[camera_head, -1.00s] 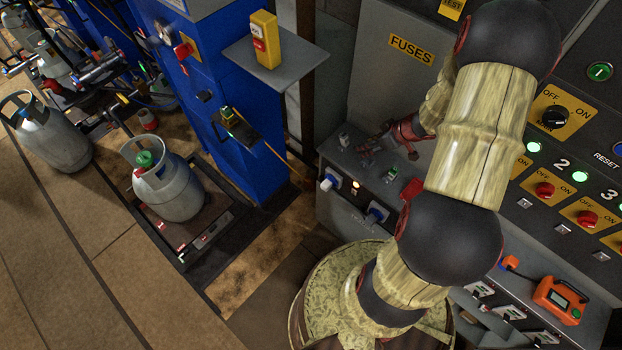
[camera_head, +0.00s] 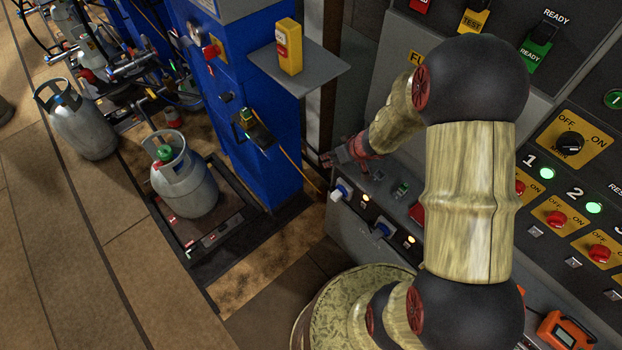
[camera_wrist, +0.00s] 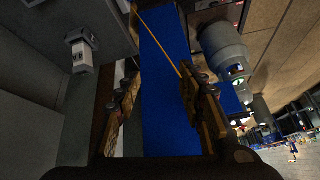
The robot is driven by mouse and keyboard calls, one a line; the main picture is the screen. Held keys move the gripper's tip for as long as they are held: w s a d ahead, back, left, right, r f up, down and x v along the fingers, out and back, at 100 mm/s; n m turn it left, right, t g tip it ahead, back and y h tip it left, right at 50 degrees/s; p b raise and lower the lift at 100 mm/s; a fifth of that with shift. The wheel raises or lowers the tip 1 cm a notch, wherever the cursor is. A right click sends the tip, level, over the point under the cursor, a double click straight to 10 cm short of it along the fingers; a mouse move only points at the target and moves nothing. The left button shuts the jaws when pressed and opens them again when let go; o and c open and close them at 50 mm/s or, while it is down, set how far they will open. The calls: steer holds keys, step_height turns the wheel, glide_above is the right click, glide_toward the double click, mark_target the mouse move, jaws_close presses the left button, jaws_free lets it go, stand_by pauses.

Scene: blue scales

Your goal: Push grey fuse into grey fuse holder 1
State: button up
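My gripper (camera_head: 332,160) is at the left end of the grey panel's ledge in the head view. In the wrist view its two fingers (camera_wrist: 160,88) stand apart, with only the distant blue cabinet showing between them. A small grey piece (camera_head: 378,175) sits on the ledge just right of the gripper; I cannot tell whether it is the grey fuse or a holder. A green fuse-like piece (camera_head: 401,188) and a red one (camera_head: 417,212) follow along the ledge. My arm covers much of the panel, including most of the FUSES label (camera_head: 415,58).
White-and-blue plugs (camera_head: 341,191) stick out of the panel's front below the ledge. A blue cabinet (camera_head: 245,85) with a yellow box (camera_head: 289,46) on its shelf stands to the left. A gas cylinder (camera_head: 185,180) stands on a scale. A grey block (camera_wrist: 80,52) juts out in the wrist view.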

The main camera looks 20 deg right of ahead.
steer(key=a+f+m+b, duration=0.1)
steer(key=a+f+b, duration=0.7)
steer(key=f+b, duration=0.1)
steer(key=shift+w+f+b, duration=0.25)
steer(key=shift+f+b, duration=0.1)
steer(key=shift+b, duration=0.2)
stand_by(0.5)
